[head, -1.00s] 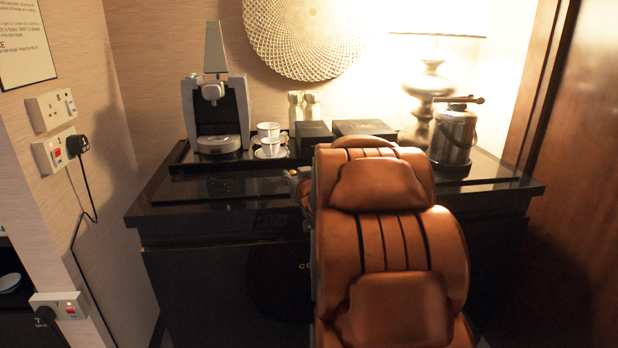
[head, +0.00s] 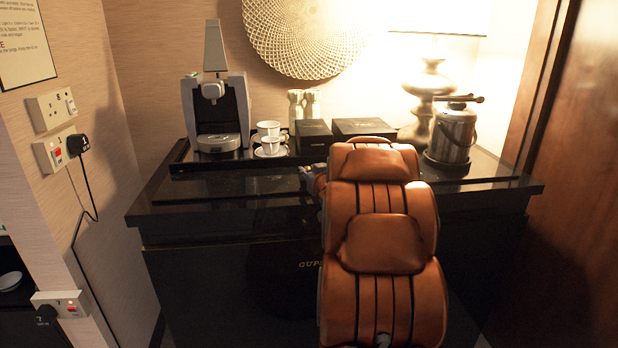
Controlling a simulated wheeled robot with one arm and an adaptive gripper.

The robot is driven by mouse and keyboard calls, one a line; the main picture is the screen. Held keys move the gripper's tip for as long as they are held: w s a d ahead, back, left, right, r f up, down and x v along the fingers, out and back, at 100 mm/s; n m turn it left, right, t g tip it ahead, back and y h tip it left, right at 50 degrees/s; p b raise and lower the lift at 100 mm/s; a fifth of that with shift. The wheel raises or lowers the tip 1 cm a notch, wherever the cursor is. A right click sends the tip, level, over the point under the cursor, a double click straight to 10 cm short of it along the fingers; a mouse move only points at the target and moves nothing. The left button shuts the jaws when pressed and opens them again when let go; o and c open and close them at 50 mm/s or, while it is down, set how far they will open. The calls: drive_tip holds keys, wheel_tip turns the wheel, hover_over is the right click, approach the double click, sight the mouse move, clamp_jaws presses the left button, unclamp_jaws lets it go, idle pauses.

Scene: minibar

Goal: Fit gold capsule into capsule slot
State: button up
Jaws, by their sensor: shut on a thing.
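The coffee machine (head: 236,105) stands on the black tray at the back left of the counter. Its lever (head: 214,48) points straight up. The capsule slot is at the machine's top under the lever, and its opening is too small to make out. My gripper (head: 308,174) shows only as a small grey piece past the left edge of my brown arm, low over the counter, right of and in front of the machine. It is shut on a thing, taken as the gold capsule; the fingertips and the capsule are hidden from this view.
Two white cups (head: 269,146) stand on the black tray (head: 192,171) right of the machine. Black boxes (head: 362,128), two pale bottles, a metal ice bucket (head: 452,135) and a lamp (head: 428,85) stand further right. The counter's front left (head: 215,197) is clear.

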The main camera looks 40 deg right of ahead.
drive_tip(key=shift+f, duration=0.7)
drive_tip(key=shift+f, duration=0.2)
drive_tip(key=o, duration=0.7)
